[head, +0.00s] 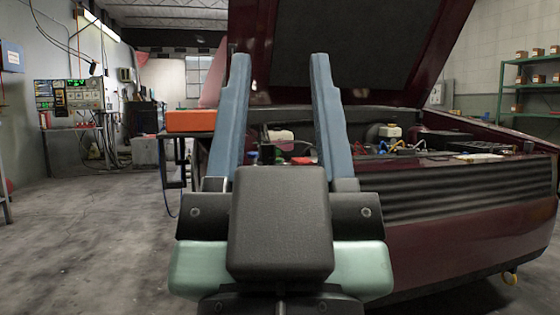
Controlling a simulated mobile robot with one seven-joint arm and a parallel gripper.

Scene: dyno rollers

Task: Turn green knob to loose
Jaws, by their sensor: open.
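My gripper (280,60) is in the middle of the head view, with its two blue-grey fingers upright and wide apart. It is open, and nothing shows held between the fingers. My gripper's body and fingers hide part of the engine bay.
A dark red car (455,245) with its hood (350,45) raised stands ahead and right. An orange case (191,121) sits on a stand at left. A control panel (70,95) is by the left wall. Green shelves (530,90) stand far right. The left floor is clear.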

